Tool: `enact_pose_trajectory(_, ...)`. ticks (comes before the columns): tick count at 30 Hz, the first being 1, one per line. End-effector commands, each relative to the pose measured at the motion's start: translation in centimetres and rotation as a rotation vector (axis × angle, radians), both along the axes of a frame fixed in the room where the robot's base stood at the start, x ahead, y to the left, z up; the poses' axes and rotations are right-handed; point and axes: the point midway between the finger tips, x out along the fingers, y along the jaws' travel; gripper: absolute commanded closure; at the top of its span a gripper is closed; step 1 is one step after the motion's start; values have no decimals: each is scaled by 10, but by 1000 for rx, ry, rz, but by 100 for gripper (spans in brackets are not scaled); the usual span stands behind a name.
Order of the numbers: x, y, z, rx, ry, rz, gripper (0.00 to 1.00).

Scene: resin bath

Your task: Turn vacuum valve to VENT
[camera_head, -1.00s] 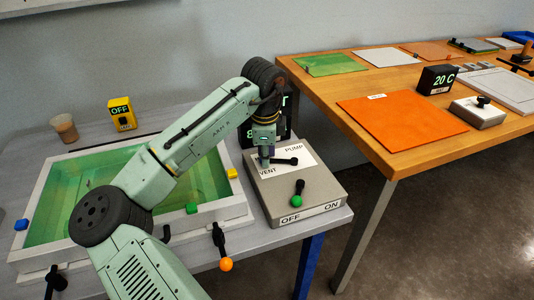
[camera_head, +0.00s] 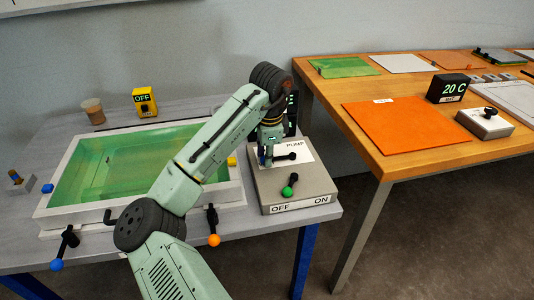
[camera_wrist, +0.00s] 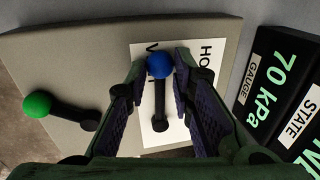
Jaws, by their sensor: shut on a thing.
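The vacuum valve's black lever (camera_wrist: 160,105) ends in a blue knob (camera_wrist: 160,66), on a white label of a grey panel box (camera_head: 318,180). In the wrist view my gripper (camera_wrist: 161,68) has a finger on each side of the knob and is shut on it. In the head view my gripper (camera_head: 266,158) is over the label's left part and hides the knob. The lever lies from there to its pivot (camera_head: 292,156) on the right. PUMP shows on the label; in the wrist view its lettering is partly covered by my fingers, and VENT cannot be read in full.
A green-knobbed lever (camera_head: 288,190) stands on the same box, above OFF and ON. A black display (camera_wrist: 275,85) reads 70 kPa; its state line is cut off. The green resin bath (camera_head: 75,190) is to the left. A wooden table (camera_head: 360,105) is to the right.

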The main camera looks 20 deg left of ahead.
Motion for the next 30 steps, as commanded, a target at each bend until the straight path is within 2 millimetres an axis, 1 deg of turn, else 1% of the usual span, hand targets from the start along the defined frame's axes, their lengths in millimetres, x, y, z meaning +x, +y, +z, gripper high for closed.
enact_pose_trajectory(9, 0, 1, 0, 0, 2, 37, 100)
enact_pose_trajectory(22, 0, 1, 0, 0, 5, 39, 100)
enact_pose_trajectory(23, 0, 1, 0, 0, 5, 39, 76)
enact_pose_trajectory(26, 0, 1, 0, 0, 4, 38, 70)
enact_pose_trajectory(30, 0, 1, 0, -1, 2, 38, 70)
